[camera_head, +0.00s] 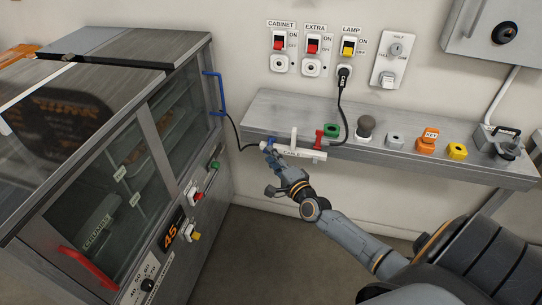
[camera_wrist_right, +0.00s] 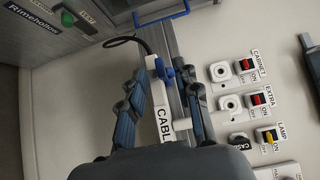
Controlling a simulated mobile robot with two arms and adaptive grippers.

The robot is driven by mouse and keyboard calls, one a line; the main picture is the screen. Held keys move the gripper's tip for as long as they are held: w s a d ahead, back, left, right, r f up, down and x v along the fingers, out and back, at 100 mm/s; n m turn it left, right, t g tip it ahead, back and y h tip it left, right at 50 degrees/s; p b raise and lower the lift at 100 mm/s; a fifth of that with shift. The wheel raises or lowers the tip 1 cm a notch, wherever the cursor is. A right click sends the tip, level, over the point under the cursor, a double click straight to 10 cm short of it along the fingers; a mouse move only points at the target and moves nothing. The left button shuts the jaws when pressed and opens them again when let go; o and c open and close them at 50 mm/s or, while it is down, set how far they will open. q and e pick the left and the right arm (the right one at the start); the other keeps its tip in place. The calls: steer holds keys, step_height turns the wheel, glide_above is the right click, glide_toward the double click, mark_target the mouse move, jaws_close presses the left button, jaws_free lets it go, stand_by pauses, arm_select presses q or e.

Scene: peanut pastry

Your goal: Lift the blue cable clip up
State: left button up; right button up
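The blue cable clip (camera_head: 269,142) is small and sits at the left end of the white cable bar (camera_head: 302,153), at the front edge of the wall shelf. In the right wrist view the blue clip (camera_wrist_right: 166,73) shows beyond my fingertips, with the white bar (camera_wrist_right: 162,110) running between the fingers. My right gripper (camera_head: 272,168) is just below and in front of the clip; it also shows in the right wrist view (camera_wrist_right: 164,95), open, a finger on each side of the bar. Whether a finger touches the clip cannot be told. My left gripper is not in view.
A red clip (camera_head: 320,138) is at the bar's right end. The steel shelf (camera_head: 270,112) holds several buttons and knobs. A glass cabinet (camera_head: 120,170) with a blue handle (camera_head: 221,95) stands left. A black cord (camera_head: 342,100) hangs from the lamp socket. Open room lies below the shelf.

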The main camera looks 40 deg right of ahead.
steer(key=shift+w, duration=0.55)
jaws_close()
